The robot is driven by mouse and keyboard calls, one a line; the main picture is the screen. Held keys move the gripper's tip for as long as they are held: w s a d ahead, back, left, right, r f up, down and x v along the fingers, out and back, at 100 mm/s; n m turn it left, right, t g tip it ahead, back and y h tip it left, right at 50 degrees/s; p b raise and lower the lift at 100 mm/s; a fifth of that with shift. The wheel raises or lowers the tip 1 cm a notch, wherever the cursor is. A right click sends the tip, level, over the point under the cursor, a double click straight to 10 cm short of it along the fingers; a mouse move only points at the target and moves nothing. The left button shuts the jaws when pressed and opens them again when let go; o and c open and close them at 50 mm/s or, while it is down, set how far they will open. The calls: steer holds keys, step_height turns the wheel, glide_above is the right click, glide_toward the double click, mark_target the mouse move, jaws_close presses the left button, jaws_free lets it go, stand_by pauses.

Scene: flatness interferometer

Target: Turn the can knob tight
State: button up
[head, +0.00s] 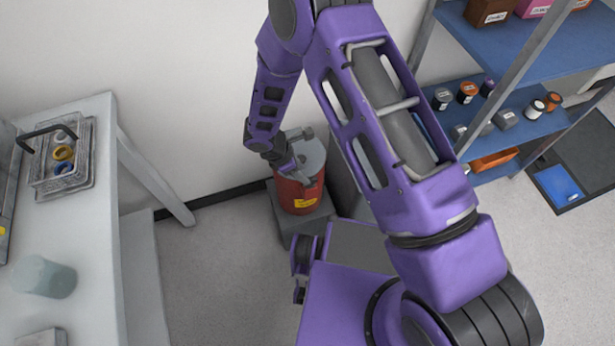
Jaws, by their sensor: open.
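A red can (298,198) with a grey lid (312,158) and a yellow label stands upright on a dark grey block by the wall. My gripper (296,180) is at the can's lid, pointing down at its left part. Its jaws are small and dark in this view. The knob cannot be made out clearly; my gripper and wrist cover that part of the lid. I cannot tell whether the jaws touch anything.
A white bench (98,190) at left holds a grey tray (88,180) of rings and a translucent cylinder (44,276). A blue shelf rack (520,135) with several small jars stands at right. A dark mat (590,165) lies at far right. Floor between bench and can is clear.

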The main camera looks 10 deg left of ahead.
mark_target(310, 179)
steer(key=x, duration=0.5)
jaws_close()
